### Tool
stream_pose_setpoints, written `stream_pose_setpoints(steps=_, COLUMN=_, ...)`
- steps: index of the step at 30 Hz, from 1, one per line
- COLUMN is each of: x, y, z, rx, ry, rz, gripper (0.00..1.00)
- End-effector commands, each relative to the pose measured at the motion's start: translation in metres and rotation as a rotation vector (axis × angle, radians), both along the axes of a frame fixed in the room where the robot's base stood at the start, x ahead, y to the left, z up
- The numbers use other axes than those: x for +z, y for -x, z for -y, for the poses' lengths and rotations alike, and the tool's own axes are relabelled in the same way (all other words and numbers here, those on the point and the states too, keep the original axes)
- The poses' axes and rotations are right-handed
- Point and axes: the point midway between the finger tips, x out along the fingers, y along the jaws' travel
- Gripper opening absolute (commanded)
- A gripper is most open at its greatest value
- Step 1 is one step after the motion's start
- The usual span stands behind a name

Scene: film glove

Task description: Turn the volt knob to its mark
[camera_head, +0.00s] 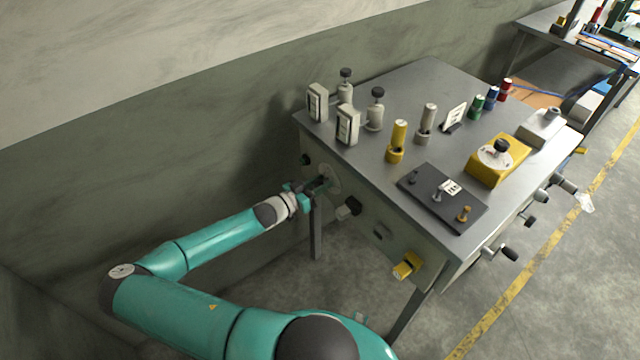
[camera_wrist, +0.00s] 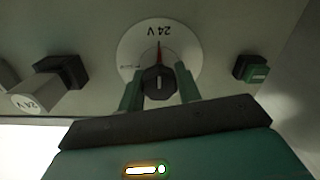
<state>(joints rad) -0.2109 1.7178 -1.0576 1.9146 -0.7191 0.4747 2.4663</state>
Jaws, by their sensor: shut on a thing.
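The volt knob (camera_wrist: 159,82) is a dark knob on a round white dial (camera_wrist: 131,45) on the side panel of the bench. In the wrist view the dial reads "24 V", upside down, and a red pointer line runs from the knob toward that label. My gripper (camera_wrist: 160,88) has its two green fingers on either side of the knob and is shut on it. In the head view my gripper (camera_head: 318,187) reaches the panel at the dial (camera_head: 331,178); the knob is mostly hidden there by the fingers.
A dark square-based knob (camera_head: 349,206) and a yellow fitting (camera_head: 406,266) stick out of the same panel. A small green-faced block (camera_wrist: 251,69) sits beside the dial. The grey bench top (camera_head: 434,76) carries several fittings, including a yellow box (camera_head: 484,168). A wall stands behind.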

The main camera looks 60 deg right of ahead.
Motion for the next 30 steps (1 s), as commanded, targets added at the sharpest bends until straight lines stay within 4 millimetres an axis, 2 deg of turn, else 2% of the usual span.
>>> stream_pose_setpoints(steps=1, x=0.0, y=-0.001, z=0.0, rx=0.003, ry=-0.001, rz=0.003, gripper=0.11)
stream_pose_setpoints(steps=2, x=0.0, y=-0.001, z=0.0, rx=0.002, ry=0.0, rz=0.002, gripper=0.36)
stream_pose_setpoints(steps=5, x=0.0, y=-0.001, z=0.0, rx=0.002, ry=0.0, rz=0.002, gripper=0.55)
stream_pose_setpoints(steps=17, x=0.0, y=-0.004, z=-0.006, rx=0.002, ry=0.0, rz=0.002, gripper=0.55)
stream_pose_setpoints(steps=23, x=0.0, y=-0.02, z=-0.035, rx=0.005, ry=-0.001, rz=0.002, gripper=0.55)
stream_pose_setpoints(steps=30, x=0.0, y=-0.044, z=-0.084, rx=0.006, ry=-0.002, rz=0.002, gripper=0.55)
